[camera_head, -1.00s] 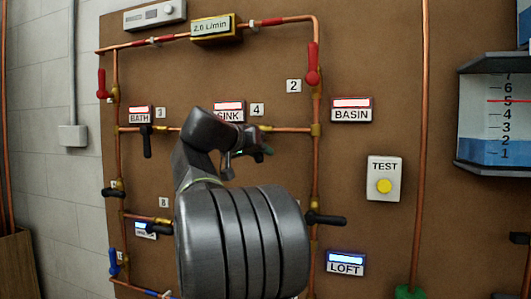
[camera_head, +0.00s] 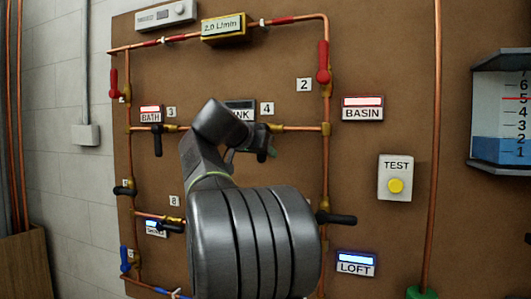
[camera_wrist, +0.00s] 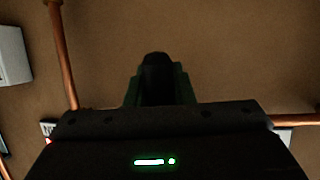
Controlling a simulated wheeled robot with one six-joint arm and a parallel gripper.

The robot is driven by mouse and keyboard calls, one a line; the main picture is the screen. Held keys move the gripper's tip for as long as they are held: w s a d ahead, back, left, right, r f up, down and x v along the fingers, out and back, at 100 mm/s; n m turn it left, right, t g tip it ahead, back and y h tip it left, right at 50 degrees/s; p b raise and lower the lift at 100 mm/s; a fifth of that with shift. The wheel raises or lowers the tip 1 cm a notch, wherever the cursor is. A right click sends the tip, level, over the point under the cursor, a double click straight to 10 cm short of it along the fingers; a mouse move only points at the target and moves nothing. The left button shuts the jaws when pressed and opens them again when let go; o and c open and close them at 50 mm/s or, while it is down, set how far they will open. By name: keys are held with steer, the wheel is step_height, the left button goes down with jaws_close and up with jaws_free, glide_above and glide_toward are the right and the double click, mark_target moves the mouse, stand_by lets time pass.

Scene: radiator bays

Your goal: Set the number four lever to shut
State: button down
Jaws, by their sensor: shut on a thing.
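The number 4 tag (camera_head: 267,108) is on the brown board, right of the partly hidden SINK sign (camera_head: 244,114). The SINK sign's lamp strip is dark. Below the tag, the number four lever (camera_wrist: 155,65) is a black handle. In the wrist view it stands between the two green-edged fingers of my gripper (camera_wrist: 157,88), which is shut on it. In the head view my arm hides much of my gripper (camera_head: 256,152) and the lever, whose visible dark part hangs below the copper pipe.
The number 3 lever (camera_head: 157,142) hangs down at left, and the red number 2 lever (camera_head: 323,62) is up at right. A black lever (camera_head: 337,219) sticks out lower right. The TEST box (camera_head: 395,178) and BASIN sign (camera_head: 362,107) are farther right.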

steer(key=c, duration=1.3)
jaws_free()
steer(key=shift+o, duration=0.2)
steer(key=shift+a, duration=0.1)
steer(key=p+v, duration=0.2)
steer(key=v, duration=1.1)
steer(key=shift+s+a, duration=0.2)
steer(key=shift+s, duration=0.15)
steer(key=b+x, duration=0.2)
steer(key=x, duration=1.1)
steer(key=shift+w+d, duration=0.3)
steer(key=shift+w, duration=0.05)
